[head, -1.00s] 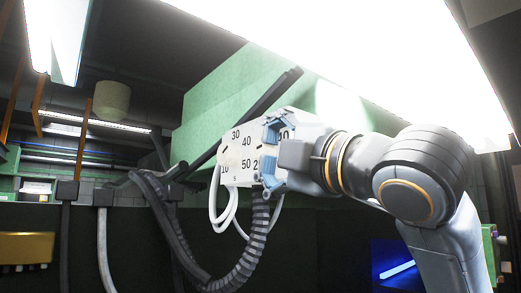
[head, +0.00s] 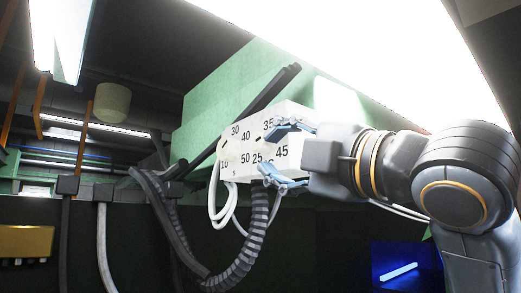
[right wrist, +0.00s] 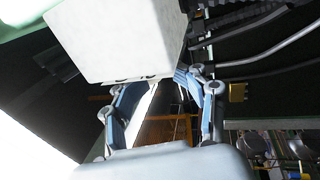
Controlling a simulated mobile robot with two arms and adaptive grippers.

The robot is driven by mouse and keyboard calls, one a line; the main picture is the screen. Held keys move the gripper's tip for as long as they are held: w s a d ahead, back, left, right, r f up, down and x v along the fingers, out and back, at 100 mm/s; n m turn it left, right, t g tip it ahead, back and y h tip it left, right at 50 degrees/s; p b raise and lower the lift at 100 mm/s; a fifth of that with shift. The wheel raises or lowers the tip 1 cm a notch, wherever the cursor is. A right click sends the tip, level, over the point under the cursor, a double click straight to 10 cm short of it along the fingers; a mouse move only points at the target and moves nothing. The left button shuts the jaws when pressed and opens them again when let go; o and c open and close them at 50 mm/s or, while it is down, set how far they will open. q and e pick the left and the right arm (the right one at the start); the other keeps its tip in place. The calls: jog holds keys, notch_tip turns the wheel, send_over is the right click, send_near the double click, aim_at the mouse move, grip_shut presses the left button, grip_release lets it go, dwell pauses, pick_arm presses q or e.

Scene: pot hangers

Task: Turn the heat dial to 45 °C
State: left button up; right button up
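A white control box (head: 238,150) with black numbers sits in the middle of the head view. Its left face bears 30, 40, 50, 10 and 5; its right face shows 35, 45 and 25. I cannot make out the dial knob or its setting. My right gripper (head: 268,150) is in front of the right face, its blue fingers apart, one above the other, with nothing visible between them. In the right wrist view, the box (right wrist: 120,35) is at the top, by the fingertips of the open gripper (right wrist: 160,82). Contact cannot be told. My left gripper is out of view.
A green block (head: 205,110) stands behind the box. A black ribbed hose (head: 245,245) and white cables (head: 216,205) hang below it. A bright lamp panel (head: 370,45) spans above the right arm. Dark open space lies below the arm.

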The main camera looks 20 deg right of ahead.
jog(key=s+d+f+b, duration=0.3)
jog(key=s+f+b, duration=0.3)
jog(key=s, duration=0.4)
jog(key=shift+d, duration=0.3)
dwell(0.6)
dwell(0.4)
jog(key=v, duration=1.2)
jog(key=shift+r, duration=0.1)
